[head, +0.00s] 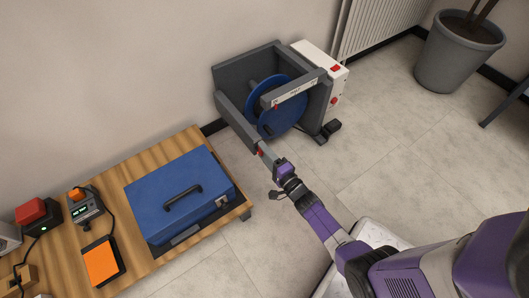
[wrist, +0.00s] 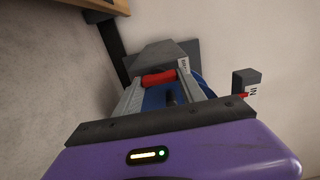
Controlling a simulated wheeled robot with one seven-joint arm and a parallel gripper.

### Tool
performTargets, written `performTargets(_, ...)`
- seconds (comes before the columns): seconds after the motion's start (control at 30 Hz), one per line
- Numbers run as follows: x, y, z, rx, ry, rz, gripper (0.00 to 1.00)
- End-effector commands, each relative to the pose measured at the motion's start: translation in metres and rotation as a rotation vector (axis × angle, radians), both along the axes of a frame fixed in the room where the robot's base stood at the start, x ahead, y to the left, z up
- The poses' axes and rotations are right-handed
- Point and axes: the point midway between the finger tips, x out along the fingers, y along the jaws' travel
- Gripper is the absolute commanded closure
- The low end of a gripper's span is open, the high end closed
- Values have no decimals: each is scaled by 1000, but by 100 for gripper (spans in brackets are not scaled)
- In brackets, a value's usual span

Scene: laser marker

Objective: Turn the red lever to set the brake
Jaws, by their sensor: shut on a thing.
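The red lever (head: 260,152) sticks out at the near lower corner of a grey machine (head: 240,122) with a blue wheel (head: 268,92). My gripper (head: 264,154) reaches it from the lower right, and its fingers hide part of the lever. In the wrist view, the red lever (wrist: 158,79) lies crosswise between the fingertips of my gripper (wrist: 160,84), which is shut on it. A white label with dark letters (wrist: 183,65) sits beside the lever on the grey housing. The lever's full length and its pivot are hidden.
A wooden table (head: 160,143) with a blue case (head: 175,205), an orange pad (head: 101,262) and small devices stands at left. A white box with red buttons (head: 338,85) adjoins the machine. A potted plant (head: 455,55) stands at upper right. The floor (head: 400,140) right of the machine is clear.

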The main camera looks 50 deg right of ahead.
Motion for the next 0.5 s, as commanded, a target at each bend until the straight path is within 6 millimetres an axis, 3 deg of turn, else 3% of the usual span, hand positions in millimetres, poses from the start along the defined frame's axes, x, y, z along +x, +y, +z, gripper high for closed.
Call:
performTargets(0.37,-1,0,-1,7,0,-2,93)
performTargets(0.4,-1,0,-1,7,0,-2,47)
performTargets(0.5,-1,0,-1,6,0,-2,31)
